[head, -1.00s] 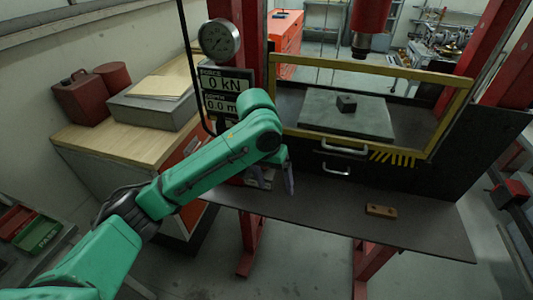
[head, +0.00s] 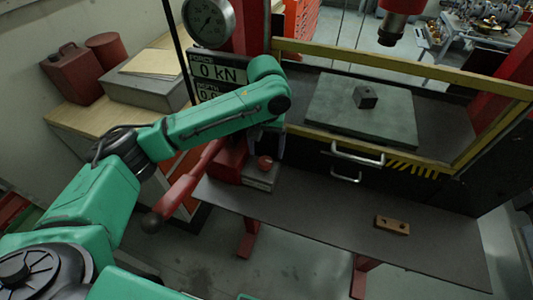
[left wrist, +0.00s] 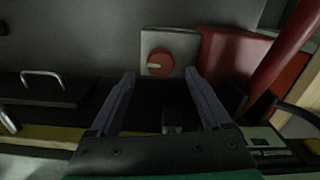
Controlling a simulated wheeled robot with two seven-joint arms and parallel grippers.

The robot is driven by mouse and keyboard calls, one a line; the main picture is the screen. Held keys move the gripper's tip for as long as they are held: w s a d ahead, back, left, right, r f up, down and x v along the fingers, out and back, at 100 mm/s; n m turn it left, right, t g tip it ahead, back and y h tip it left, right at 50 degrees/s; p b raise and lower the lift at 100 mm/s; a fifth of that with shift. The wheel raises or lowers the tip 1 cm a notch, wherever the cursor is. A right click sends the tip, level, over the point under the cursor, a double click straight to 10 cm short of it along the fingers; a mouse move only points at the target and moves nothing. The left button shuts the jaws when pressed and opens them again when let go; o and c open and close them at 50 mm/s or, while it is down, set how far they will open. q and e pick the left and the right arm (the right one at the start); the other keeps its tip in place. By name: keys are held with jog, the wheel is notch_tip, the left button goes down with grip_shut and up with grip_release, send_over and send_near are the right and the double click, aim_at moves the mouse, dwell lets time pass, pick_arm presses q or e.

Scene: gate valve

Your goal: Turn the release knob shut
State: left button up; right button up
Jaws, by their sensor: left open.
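The release knob is a round red knob (left wrist: 160,63) with a pale mark, set on a light grey plate in the left wrist view. It also shows in the head view as a small red knob (head: 265,162) on a grey box at the back left of the dark bench. My left gripper (left wrist: 159,74) is open and empty, its two fingers pointing toward the knob from either side. The knob appears between and just beyond the fingertips; I cannot tell whether they touch it. In the head view my left forearm mostly hides the gripper. My right gripper is out of view.
A red pump lever (head: 186,187) with a dark ball end slants out beside the knob's box. A yellow frame (head: 415,73) borders the press opening, with a grey plate (head: 362,112) and small dark block inside. A wooden piece (head: 392,225) lies on the otherwise clear bench (head: 330,215).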

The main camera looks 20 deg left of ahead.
aim_at(266, 160)
pick_arm(q)
notch_tip(266, 160, down, 3)
jog(key=shift+s+a+f, duration=0.1)
jog(key=shift+a, duration=0.05)
jog(key=shift+s+f, duration=0.1)
jog(key=shift+f, duration=0.25)
jog(key=shift+c, duration=0.4)
grip_shut()
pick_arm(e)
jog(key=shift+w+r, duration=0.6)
